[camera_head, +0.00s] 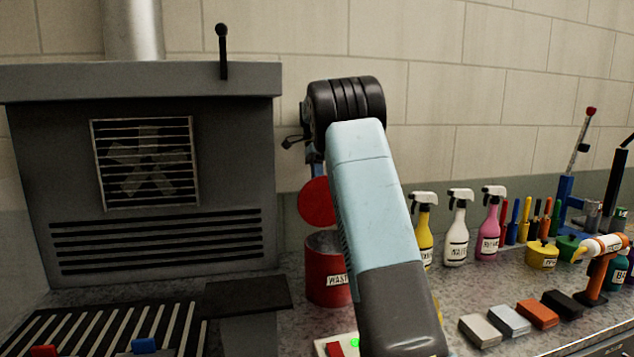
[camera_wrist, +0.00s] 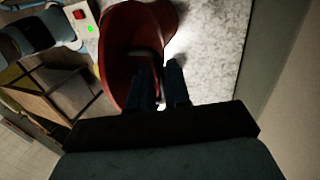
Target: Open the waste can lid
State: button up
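The red waste can (camera_head: 326,285) stands on the bench left of my arm, partly hidden by it. Its round red lid (camera_head: 317,202) is raised and stands roughly upright above the can, so the dark opening shows. My gripper is just above the lid, largely hidden behind my arm in the head view. In the wrist view my gripper's fingers (camera_wrist: 162,80) point down over the red can (camera_wrist: 118,50), at its rim. The fingers look close together; I cannot tell whether they touch or hold the lid.
Spray bottles (camera_head: 457,230) stand right of my arm, with several coloured blocks (camera_head: 510,320) in front. A grey vented cabinet (camera_head: 160,190) stands at the left. A small box with a green light (camera_wrist: 84,22) is close to the can.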

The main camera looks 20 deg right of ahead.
jog(key=o, duration=0.3)
jog(key=shift+d, duration=0.25)
notch_tip(320, 180, up, 4)
jog(key=shift+s+f, duration=0.15)
jog(key=shift+f, duration=0.1)
jog(key=s+r, duration=0.1)
jog(key=r, duration=0.1)
jog(key=s+r, duration=0.2)
jog(key=s+a+r, duration=0.1)
jog(key=s, duration=0.1)
jog(key=shift+r, duration=0.4)
jog(key=s+a+r, duration=0.1)
jog(key=s+r, duration=0.2)
jog(key=s, duration=0.5)
jog(key=shift+s+a+r, duration=0.2)
jog(key=shift+s+r, duration=0.1)
